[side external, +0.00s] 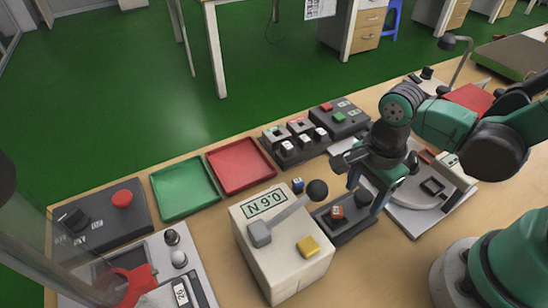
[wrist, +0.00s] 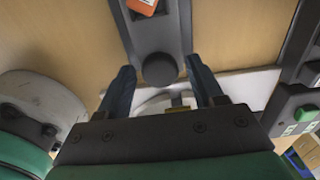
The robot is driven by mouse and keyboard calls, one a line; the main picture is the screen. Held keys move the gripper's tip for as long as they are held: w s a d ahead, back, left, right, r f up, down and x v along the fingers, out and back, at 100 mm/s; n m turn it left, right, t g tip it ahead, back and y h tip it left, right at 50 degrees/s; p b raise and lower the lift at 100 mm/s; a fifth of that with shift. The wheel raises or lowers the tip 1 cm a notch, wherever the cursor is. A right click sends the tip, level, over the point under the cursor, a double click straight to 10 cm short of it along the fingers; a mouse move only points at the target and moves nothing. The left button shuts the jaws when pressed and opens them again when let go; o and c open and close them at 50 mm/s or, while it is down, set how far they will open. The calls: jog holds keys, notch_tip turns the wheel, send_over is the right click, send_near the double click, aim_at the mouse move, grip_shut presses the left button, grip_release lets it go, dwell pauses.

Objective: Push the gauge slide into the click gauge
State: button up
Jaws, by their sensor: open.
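The click gauge appears to be the dark narrow rail fixture (side external: 347,228) on the bench, with an orange block (side external: 337,212) on it. In the wrist view the rail (wrist: 157,30) runs away from me and the orange block (wrist: 142,5) is cut by the top edge. A dark round knob (side external: 364,197), apparently the gauge slide, stands at the rail's near end; it also shows in the wrist view (wrist: 159,69). My gripper (wrist: 160,66) is open, pointing down, its fingers either side of the knob in view. I cannot tell whether they touch it.
A white box (side external: 285,250) with a "0.6 N" display, ball-ended lever and yellow button stands left of the rail. Behind are black switch blocks (side external: 295,147), a red tray (side external: 240,166) and a green tray (side external: 184,190). A grey-white fixture (side external: 420,212) stands close on the right.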

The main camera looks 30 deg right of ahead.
aim_at(364, 195)
jog(key=shift+r, duration=2.3)
notch_tip(364, 195, up, 2)
jog(key=n, duration=0.4)
jog(key=shift+r+n, duration=0.2)
jog(key=shift+n, duration=0.2)
jog(key=shift+r+n, duration=0.2)
jog(key=shift+n, duration=0.2)
jog(key=shift+f, duration=3.7)
jog(key=shift+r, duration=2.3)
